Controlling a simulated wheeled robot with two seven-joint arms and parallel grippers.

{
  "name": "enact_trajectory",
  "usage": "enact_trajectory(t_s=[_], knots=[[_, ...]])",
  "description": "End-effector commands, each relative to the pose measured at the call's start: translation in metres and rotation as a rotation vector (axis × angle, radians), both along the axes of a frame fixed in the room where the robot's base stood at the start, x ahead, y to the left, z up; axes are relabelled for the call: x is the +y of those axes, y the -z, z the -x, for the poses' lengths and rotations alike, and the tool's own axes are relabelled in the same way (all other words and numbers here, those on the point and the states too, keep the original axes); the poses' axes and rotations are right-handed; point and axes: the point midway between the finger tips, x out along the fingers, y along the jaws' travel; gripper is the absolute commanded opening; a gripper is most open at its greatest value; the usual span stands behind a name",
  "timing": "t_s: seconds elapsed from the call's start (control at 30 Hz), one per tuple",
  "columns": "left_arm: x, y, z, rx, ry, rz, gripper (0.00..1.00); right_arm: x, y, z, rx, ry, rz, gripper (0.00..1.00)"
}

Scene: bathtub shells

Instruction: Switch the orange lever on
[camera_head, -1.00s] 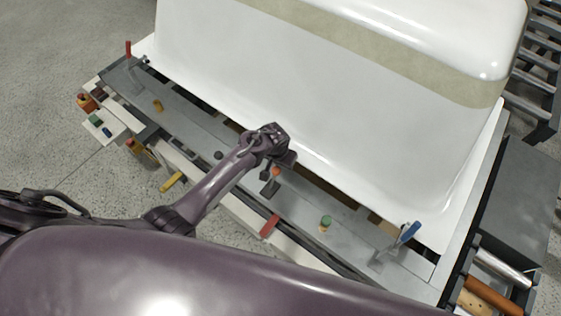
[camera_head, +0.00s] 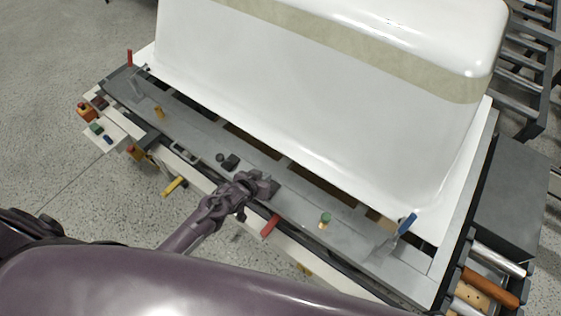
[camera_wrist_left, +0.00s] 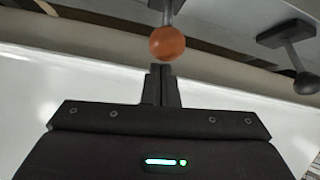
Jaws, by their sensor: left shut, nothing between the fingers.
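The orange lever's round knob (camera_wrist_left: 167,43) shows in the left wrist view on a dark metal stem, just beyond my closed fingertips. In the head view my left gripper and wrist hide this lever. My left gripper (camera_head: 266,187) is low over the grey control rail, shut and empty. Its two fingers also show in the left wrist view (camera_wrist_left: 161,84), pressed together just below the knob in the picture. I cannot tell whether they touch it. My right gripper is not in view.
A black-knobbed lever (camera_head: 220,157) stands left of my gripper; a dark knob shows in the wrist view (camera_wrist_left: 306,83). A red handle (camera_head: 270,225), a green knob (camera_head: 325,217) and a blue lever (camera_head: 407,223) are nearby. The white tub shell (camera_head: 310,110) rises behind the rail.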

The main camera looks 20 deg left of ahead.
Motion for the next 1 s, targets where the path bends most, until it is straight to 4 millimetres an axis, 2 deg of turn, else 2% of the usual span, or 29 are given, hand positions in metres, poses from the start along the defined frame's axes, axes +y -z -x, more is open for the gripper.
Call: enact_trajectory(t_s=[0.33,1.0], knots=[[0.005,0.004,0.013,-0.006,0.0,0.002,0.0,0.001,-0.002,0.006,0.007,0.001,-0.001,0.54],[0.006,0.005,0.017,0.004,0.001,0.0,0.0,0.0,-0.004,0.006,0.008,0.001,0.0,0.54]])
